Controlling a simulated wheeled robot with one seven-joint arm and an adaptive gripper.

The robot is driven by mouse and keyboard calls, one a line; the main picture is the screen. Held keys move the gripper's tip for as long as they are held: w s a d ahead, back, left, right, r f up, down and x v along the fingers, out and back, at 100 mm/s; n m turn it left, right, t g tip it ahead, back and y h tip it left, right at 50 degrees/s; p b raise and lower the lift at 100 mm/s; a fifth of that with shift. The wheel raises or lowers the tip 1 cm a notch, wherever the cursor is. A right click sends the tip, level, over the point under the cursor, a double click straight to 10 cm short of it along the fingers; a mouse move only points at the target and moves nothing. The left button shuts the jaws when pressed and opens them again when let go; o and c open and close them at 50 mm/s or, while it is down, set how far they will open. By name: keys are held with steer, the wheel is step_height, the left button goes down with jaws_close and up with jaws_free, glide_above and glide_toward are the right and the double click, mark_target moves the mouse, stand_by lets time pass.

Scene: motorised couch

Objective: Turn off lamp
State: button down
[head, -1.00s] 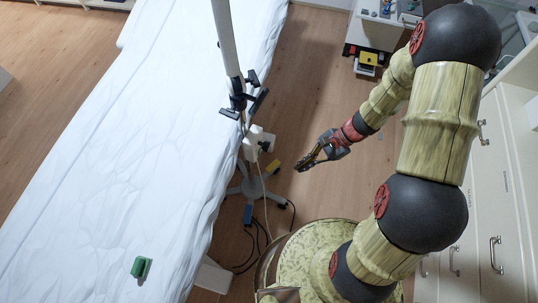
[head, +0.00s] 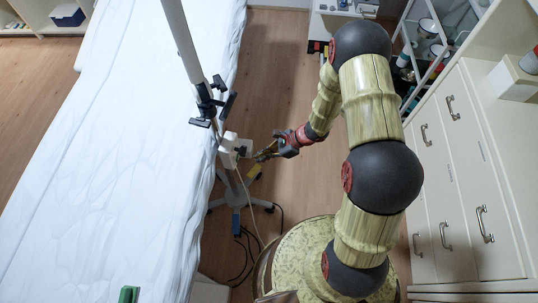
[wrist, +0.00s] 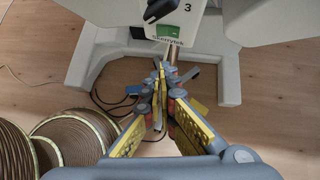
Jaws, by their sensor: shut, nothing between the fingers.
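The lamp's grey pole (head: 182,45) rises beside the couch, and its head is out of frame. A white box (head: 230,147) is on the lower part of the stand. In the wrist view a white housing (wrist: 187,42) carries a green switch-like part (wrist: 168,29), lettering and the digit 3. My gripper (head: 261,156) is just right of the white box in the head view. In the wrist view its fingertips (wrist: 160,70) are shut with nothing between them, just below the green part. I cannot tell whether they touch the housing. The lamp's light is not visible.
The white-covered couch (head: 100,150) fills the left. Cabinets with drawers (head: 460,190) stand at the right. Dark cables (head: 245,250) lie on the floor by the wheeled stand base (head: 232,187). Wooden floor (head: 270,80) is clear beyond my gripper.

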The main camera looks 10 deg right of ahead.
steer(key=w+a+f+b, duration=0.1)
steer(key=a, duration=0.4)
steer(key=shift+a+f+b, duration=0.35)
steer(key=shift+b, duration=0.05)
steer(key=shift+a, duration=0.1)
steer(key=shift+s+a, duration=0.35)
steer(key=shift+a, duration=0.35)
